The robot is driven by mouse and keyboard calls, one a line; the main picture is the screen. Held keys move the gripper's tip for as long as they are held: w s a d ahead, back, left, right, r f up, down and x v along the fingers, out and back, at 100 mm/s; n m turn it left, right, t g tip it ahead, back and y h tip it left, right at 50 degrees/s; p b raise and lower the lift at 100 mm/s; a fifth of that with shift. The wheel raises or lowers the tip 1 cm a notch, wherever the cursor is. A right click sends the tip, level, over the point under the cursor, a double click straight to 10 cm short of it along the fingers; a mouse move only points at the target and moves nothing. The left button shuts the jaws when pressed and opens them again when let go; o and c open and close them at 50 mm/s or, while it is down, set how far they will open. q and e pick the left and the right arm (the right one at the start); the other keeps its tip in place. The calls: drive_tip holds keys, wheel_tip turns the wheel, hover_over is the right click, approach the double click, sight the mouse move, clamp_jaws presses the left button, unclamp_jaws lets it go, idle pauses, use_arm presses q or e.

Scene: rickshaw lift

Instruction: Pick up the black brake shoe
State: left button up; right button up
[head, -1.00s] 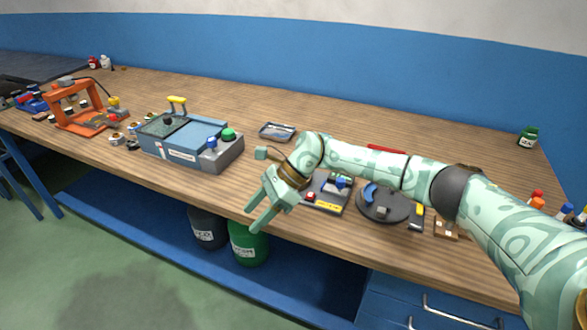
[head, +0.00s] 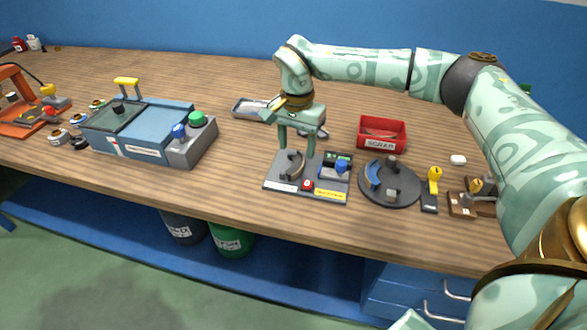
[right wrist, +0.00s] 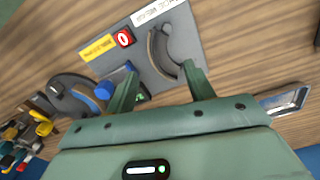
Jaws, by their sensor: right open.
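A dark curved brake shoe (head: 292,166) stands on a grey fixture plate (head: 276,180) in the middle of the bench. My right gripper (head: 297,152) is open and points down just above the shoe. In the right wrist view the shoe (right wrist: 160,52) lies just beyond the open fingertips (right wrist: 159,72), with nothing between them. I cannot tell whether a finger touches the shoe. My left gripper is not in view.
The plate carries a red button (head: 307,186) and a blue part (head: 341,166). To its right are a round turntable (head: 405,186) with a blue curved piece and a red scrap bin (head: 382,133). A blue machine (head: 140,130) stands left; the bench between is clear.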

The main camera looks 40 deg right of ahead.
sight(297, 165)
drive_tip(key=shift+s+f, duration=0.1)
drive_tip(key=shift+f, duration=0.4)
wheel_tip(297, 165, down, 5)
drive_tip(key=b, duration=0.2)
drive_tip(key=shift+a+b, duration=0.1)
drive_tip(key=shift+b, duration=0.2)
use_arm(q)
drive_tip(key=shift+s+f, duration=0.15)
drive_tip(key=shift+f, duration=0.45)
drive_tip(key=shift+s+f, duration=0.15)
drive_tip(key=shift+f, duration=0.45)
use_arm(e)
drive_tip(key=shift+r, duration=0.2)
clamp_jaws()
